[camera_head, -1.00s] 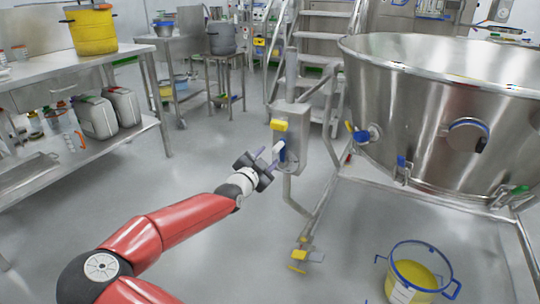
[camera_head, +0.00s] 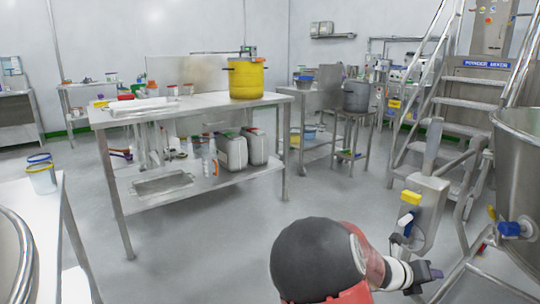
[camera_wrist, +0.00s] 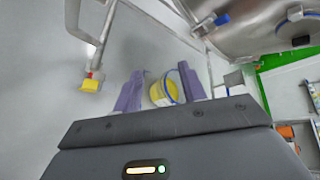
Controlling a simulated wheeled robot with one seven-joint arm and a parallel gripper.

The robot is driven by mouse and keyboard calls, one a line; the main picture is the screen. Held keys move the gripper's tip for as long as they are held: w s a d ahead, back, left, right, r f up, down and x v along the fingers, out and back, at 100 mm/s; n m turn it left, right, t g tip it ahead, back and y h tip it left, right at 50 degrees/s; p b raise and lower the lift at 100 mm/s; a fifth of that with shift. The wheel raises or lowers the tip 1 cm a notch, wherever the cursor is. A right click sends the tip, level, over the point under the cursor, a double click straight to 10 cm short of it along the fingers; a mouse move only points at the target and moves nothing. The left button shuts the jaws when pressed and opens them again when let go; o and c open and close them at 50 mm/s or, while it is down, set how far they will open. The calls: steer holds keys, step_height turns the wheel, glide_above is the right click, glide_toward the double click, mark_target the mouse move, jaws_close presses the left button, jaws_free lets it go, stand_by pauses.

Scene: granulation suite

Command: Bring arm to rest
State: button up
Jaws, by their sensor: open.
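My gripper (camera_head: 428,274) is at the lower right of the head view, at the end of my red arm, near the steel box with the yellow and blue handles. In the wrist view my gripper (camera_wrist: 160,88) shows two purple fingers apart, with nothing held between them. A yellow bucket with a blue rim (camera_wrist: 160,92) shows beyond the fingers, apart from them. My arm is bent, with its dark rounded joint close to the head camera.
The steel post box (camera_head: 418,205) and mixer vessel (camera_head: 518,190) stand close to my arm on the right. A steel table (camera_head: 190,106) with a yellow pot (camera_head: 246,80) stands at centre left. Stairs (camera_head: 465,105) rise behind. Floor (camera_head: 200,250) in front of the table is clear.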

steer(key=s+a+r+m+y, duration=0.3)
steer(key=s+a+m, duration=0.5)
steer(key=m, duration=0.3)
steer(key=s+a+r+m+t+y, duration=0.1)
steer(key=s+a+r+m+y, duration=0.2)
steer(key=s+a+m+y, duration=0.2)
steer(key=s+a+r+m+y, duration=0.4)
steer(key=s+a+m, duration=0.7)
steer(key=m, duration=0.5)
steer(key=shift+a+m, duration=0.3)
steer(key=shift+a, duration=0.2)
steer(key=shift+c, duration=0.3)
